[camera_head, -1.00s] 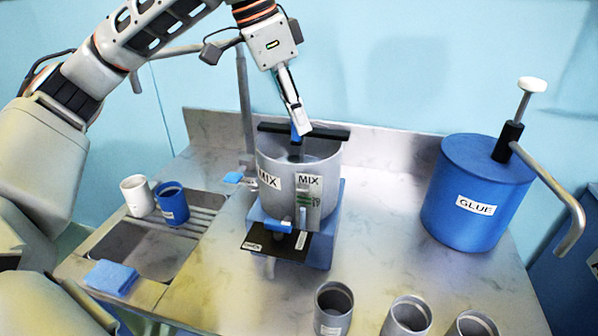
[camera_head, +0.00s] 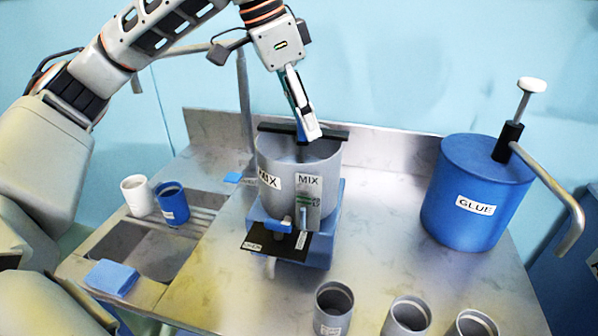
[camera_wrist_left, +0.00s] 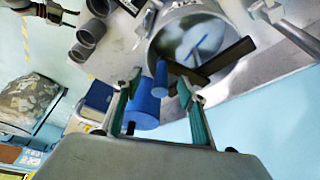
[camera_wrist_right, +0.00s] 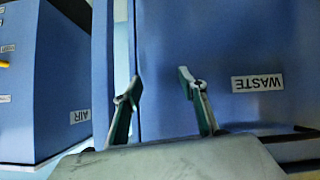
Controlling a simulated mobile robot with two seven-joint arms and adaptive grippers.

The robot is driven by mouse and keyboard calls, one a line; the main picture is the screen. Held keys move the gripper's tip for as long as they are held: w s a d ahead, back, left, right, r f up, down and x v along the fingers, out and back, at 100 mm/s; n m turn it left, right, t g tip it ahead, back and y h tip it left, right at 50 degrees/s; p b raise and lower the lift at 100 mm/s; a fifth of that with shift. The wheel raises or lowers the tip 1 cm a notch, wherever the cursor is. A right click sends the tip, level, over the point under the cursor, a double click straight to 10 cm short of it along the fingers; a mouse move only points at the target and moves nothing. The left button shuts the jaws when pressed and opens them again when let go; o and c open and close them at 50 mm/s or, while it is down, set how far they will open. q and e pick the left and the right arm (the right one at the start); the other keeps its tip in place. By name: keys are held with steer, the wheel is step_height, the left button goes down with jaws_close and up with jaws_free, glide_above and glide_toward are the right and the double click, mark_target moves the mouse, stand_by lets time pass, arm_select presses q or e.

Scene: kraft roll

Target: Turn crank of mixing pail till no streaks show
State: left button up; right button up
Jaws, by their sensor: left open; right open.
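The grey mixing pail (camera_head: 275,207) with MIX labels stands in a blue stand on the steel bench. A black bar (camera_head: 334,130) lies across its top, with a blue crank handle (camera_head: 300,133) beside my left gripper (camera_head: 312,136). In the left wrist view, my left gripper (camera_wrist_left: 164,89) is open, with the blue handle (camera_wrist_left: 160,80) between its fingertips; I cannot tell whether they touch it. The pail's contents (camera_wrist_left: 190,38) show pale streaks against darker blue-grey. My right gripper (camera_wrist_right: 160,86) is open and empty, out of the head view.
A blue glue drum (camera_head: 470,190) with a pump and bent spout stands at right. Several grey cups (camera_head: 333,308) stand at the front. A sink with a white cup (camera_head: 138,195) and blue cup (camera_head: 171,203) is at left. My right gripper faces a blue WASTE bin (camera_wrist_right: 220,45).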

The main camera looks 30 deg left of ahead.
arm_select(q)
step_height(320, 180, up, 4)
steer(key=p, duration=0.2)
steer(key=shift+f+p, duration=0.25)
steer(key=shift+p, duration=0.15)
step_height(320, 180, up, 2)
steer(key=shift+r+p, duration=0.1)
steer(key=shift+p, duration=0.75)
steer(key=shift+r+p, duration=0.5)
steer(key=shift+r, duration=0.2)
steer(key=shift+r+p, duration=0.55)
steer(key=shift+r, duration=0.4)
arm_select(e)
steer(key=shift+h, duration=0.3)
steer(key=r, duration=0.1)
steer(key=d+r, duration=0.2)
steer(key=r, duration=0.1)
steer(key=shift+s+d+r, duration=0.1)
steer(key=shift+s+d, duration=0.15)
steer(key=shift+s, duration=0.15)
steer(key=shift+a+r, duration=0.15)
steer(key=shift+a, duration=0.1)
